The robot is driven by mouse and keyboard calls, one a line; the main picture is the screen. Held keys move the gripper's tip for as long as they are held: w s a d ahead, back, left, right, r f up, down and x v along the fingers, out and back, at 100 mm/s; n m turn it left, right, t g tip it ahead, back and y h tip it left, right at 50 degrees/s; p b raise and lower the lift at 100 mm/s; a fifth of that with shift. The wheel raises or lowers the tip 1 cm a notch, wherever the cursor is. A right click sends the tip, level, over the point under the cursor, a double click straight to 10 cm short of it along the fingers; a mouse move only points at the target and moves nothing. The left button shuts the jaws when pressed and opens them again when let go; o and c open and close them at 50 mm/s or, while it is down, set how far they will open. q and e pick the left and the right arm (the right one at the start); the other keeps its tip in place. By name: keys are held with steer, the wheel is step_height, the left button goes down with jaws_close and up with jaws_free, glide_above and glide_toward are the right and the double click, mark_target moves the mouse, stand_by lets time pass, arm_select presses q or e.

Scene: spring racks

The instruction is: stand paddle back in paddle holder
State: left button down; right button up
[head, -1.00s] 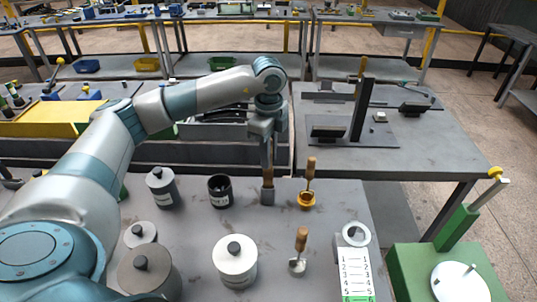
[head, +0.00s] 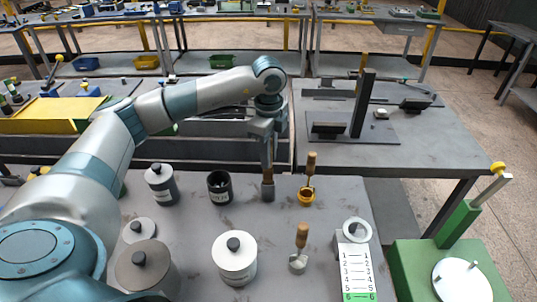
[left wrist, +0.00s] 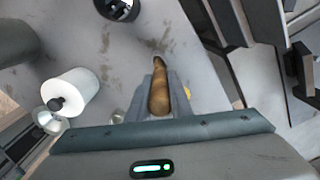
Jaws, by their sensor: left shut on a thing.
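My left gripper (head: 267,165) points down over the front bench and is shut on the wooden handle of a paddle (head: 268,190). The paddle hangs upright, with a flat grey lower part at or just above the bench top; contact is unclear. The left wrist view shows its brown handle (left wrist: 160,92) between the fingers. Right of it, a yellow ring-shaped holder (head: 306,197) has another wooden-handled tool (head: 311,165) upright in it. To the left stands an open black pot (head: 220,188) with an unreadable label. I cannot tell which of these is the paddle holder. My right gripper is not in view.
A wooden-handled metal scoop (head: 300,245) stands nearer the front. A numbered card (head: 356,272) lies at right, beside a green machine (head: 445,260). Bare bench lies around the paddle.

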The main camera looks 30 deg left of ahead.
arm_select(q)
steer(key=shift+f+b, duration=0.8)
steer(key=shift+f, duration=0.4)
steer(key=c, duration=1)
jaws_free()
steer(key=shift+c, duration=0.2)
steer(key=shift+r+p, duration=2.05)
steer(key=shift+r, duration=1.5)
